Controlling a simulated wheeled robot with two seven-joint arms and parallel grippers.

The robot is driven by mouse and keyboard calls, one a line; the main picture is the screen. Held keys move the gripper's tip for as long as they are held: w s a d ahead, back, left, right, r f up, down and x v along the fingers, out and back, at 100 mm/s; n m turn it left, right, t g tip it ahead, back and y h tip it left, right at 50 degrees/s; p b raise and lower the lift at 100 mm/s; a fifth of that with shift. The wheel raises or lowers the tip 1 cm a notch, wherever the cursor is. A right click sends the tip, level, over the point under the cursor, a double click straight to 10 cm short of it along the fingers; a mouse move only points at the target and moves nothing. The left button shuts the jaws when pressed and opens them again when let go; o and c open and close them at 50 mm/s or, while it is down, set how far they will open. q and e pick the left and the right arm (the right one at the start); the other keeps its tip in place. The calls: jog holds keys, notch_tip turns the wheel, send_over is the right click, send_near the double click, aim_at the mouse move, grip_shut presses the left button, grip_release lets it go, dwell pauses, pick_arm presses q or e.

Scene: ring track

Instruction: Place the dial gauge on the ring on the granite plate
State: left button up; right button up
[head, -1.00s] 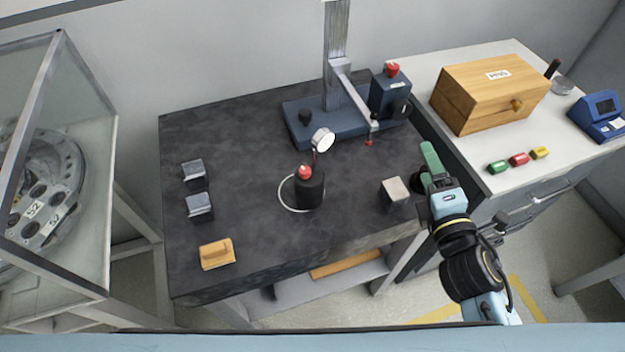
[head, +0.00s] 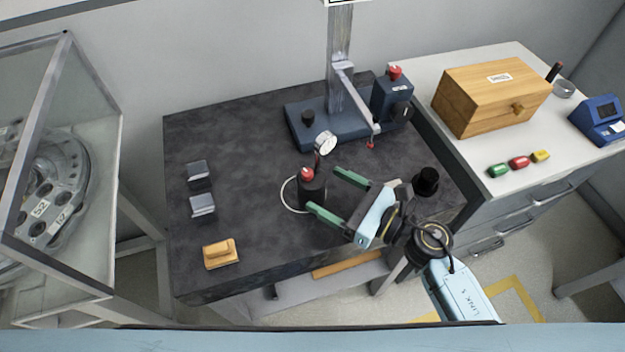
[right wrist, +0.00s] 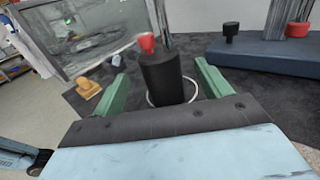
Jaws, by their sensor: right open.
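The dial gauge (head: 325,143) has a round white face and shows above a black cylindrical base (head: 312,190) with a red knob. The base stands upright on the dark granite plate (head: 245,150). A thin pale ring (head: 284,190) lies flat around the foot of the base; its right side is hidden. My right gripper (head: 324,190) is open, its green fingers reaching left toward the base. In the right wrist view the base (right wrist: 165,78) stands between the open fingers, apart from both, with the ring (right wrist: 193,94) at its foot. My left gripper is not in view.
A blue stand (head: 335,122) with a metal column is behind the gauge. Two grey blocks (head: 202,206) and an orange block (head: 220,253) lie at the left. A black cylinder (head: 426,180) stands right of my gripper. The plate's back left is clear.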

aim_at(305, 177)
jog(key=x, duration=0.7)
jog(key=shift+p, duration=0.3)
jog(key=shift+d, duration=0.1)
jog(key=c, duration=1.5)
notch_tip(305, 177, up, 10)
jog(key=p, duration=0.4)
jog(key=shift+r, duration=0.1)
